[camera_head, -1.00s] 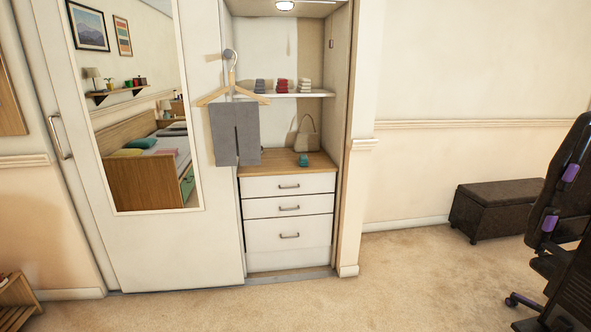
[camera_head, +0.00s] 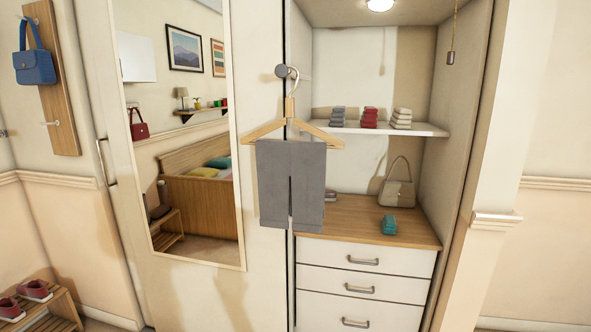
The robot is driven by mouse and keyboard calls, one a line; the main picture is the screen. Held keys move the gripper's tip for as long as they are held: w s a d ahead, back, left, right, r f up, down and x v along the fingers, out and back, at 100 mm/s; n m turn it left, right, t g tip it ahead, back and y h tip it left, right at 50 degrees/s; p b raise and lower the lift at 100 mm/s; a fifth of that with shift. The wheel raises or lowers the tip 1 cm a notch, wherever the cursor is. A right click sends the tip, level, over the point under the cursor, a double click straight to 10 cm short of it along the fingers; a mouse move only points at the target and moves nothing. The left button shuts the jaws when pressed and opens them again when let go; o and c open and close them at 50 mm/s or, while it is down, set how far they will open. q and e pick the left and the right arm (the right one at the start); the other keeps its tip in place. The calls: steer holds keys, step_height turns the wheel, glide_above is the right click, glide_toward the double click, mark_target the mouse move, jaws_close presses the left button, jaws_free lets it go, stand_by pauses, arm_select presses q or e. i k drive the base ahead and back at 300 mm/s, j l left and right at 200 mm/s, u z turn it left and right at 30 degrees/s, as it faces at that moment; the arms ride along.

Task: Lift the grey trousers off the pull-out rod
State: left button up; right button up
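The grey trousers (camera_head: 304,185) hang folded over the bar of a wooden hanger (camera_head: 266,130). The hanger's metal hook hangs from the round-ended pull-out rod (camera_head: 282,71) at the front of the wardrobe, beside the edge of the mirrored door. The trousers hang straight down in front of the door edge and the left part of the opening. Neither of my grippers shows in the view.
The mirrored sliding door (camera_head: 265,270) is left of the opening. Inside are a shelf (camera_head: 375,128) with folded cloths, a handbag (camera_head: 397,186), a teal item (camera_head: 389,225) and drawers (camera_head: 364,280). A shoe rack (camera_head: 45,312) stands at the lower left.

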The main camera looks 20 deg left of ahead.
mark_target(291, 175)
steer(key=i+l+u, duration=0.1)
steer(key=i+u, duration=0.4)
steer(key=i+l+u, duration=0.25)
steer(key=u, duration=0.25)
steer(key=i+l+u, duration=0.45)
